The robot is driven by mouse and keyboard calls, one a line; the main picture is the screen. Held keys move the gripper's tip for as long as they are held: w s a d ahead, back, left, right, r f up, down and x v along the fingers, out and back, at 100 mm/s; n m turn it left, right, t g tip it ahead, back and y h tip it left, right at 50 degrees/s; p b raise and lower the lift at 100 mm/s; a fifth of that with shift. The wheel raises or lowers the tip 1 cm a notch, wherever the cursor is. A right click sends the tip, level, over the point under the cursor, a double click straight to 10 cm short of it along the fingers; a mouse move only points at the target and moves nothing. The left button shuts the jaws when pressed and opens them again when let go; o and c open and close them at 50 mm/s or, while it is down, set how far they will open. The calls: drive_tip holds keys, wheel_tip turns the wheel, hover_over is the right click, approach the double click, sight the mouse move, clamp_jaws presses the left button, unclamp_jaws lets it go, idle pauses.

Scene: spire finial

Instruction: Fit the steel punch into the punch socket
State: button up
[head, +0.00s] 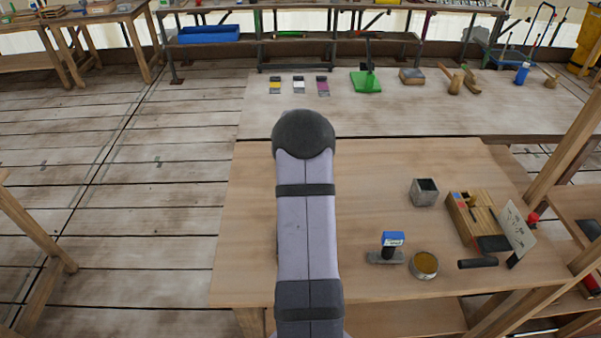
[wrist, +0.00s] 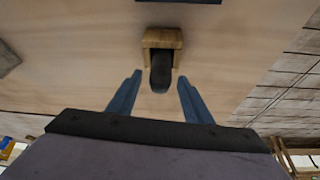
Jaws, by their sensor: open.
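In the wrist view, my gripper (wrist: 160,76) is open, with one blue finger on each side of the picture's middle. A dark, round-ended piece (wrist: 161,73) shows between and just beyond the fingertips, with a gap on each side. It stands at or in a small wooden block (wrist: 162,37) on the tabletop. I cannot tell for certain whether these are the steel punch and a holder or socket. In the head view my arm hides my gripper and this block.
On the wooden table (head: 250,220), to the right of my arm, are a grey open box (head: 424,192), a blue-topped stamp (head: 392,241), a round tin (head: 424,265), a dark cylinder (head: 477,263) and a wooden organizer (head: 463,220). The table's left part is clear.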

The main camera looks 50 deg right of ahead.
drive_tip(key=b+v, duration=0.2)
drive_tip(key=v, duration=0.8)
drive_tip(key=shift+r, duration=0.2)
drive_tip(key=shift+a, duration=0.15)
drive_tip(key=s+a+f+n+g+y, duration=0.1)
drive_tip(key=a+n, duration=0.2)
drive_tip(key=a, duration=0.9)
drive_tip(key=s+a+f+n+y, duration=0.1)
drive_tip(key=s+a+n+y, duration=0.15)
drive_tip(key=a, duration=1.05)
drive_tip(key=s+a+f+n+g, duration=0.1)
drive_tip(key=s+a+n, duration=0.4)
drive_tip(key=s+a, duration=0.6)
drive_tip(key=shift+a+f+g, duration=0.4)
drive_tip(key=shift+a+f, duration=0.2)
drive_tip(key=shift+f, duration=0.3)
